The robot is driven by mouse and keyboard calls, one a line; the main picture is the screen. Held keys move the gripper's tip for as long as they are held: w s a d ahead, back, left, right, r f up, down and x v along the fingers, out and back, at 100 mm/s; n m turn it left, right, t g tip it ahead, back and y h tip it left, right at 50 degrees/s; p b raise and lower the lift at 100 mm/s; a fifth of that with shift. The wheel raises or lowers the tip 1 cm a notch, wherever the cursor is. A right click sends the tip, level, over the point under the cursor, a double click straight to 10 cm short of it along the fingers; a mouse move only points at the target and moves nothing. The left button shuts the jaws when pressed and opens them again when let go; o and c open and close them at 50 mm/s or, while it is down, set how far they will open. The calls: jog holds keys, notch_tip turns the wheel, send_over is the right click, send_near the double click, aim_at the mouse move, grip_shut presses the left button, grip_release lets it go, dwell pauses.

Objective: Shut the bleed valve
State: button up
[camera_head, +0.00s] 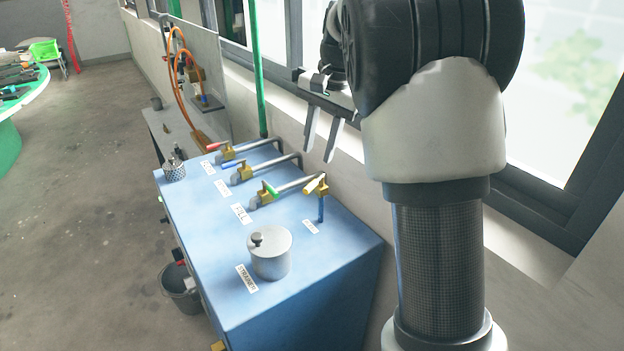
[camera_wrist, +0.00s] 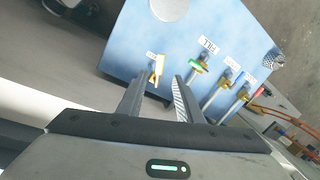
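A brass valve with a pale yellow lever (camera_head: 316,185) stands on a short blue pipe at the right back of the blue bench (camera_head: 345,250). It appears to be the bleed valve, but its small label (camera_head: 311,227) is too small to read surely. Its lever lies slanted in the head view. My gripper (camera_head: 319,156) is open and empty, fingers pointing down, above and behind this valve. In the wrist view, the yellow valve (camera_wrist: 157,69) shows between and beyond my open fingertips (camera_wrist: 159,79). No contact shows.
A green-handled valve (camera_head: 268,191), labelled FILL, is close on the left. Two more valves (camera_head: 243,171) (camera_head: 222,148) with grey pipes stand farther left. A lidded metal pot (camera_head: 271,253) is in front. The wall and window sill (camera_head: 350,145) are close behind.

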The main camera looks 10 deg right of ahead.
aim_at(311, 185)
jog(key=f, duration=0.3)
jog(key=w+a+f, duration=0.1)
jog(key=f, duration=0.6)
jog(key=shift+w+a, duration=0.15)
jog(key=shift+a, duration=0.05)
grip_shut()
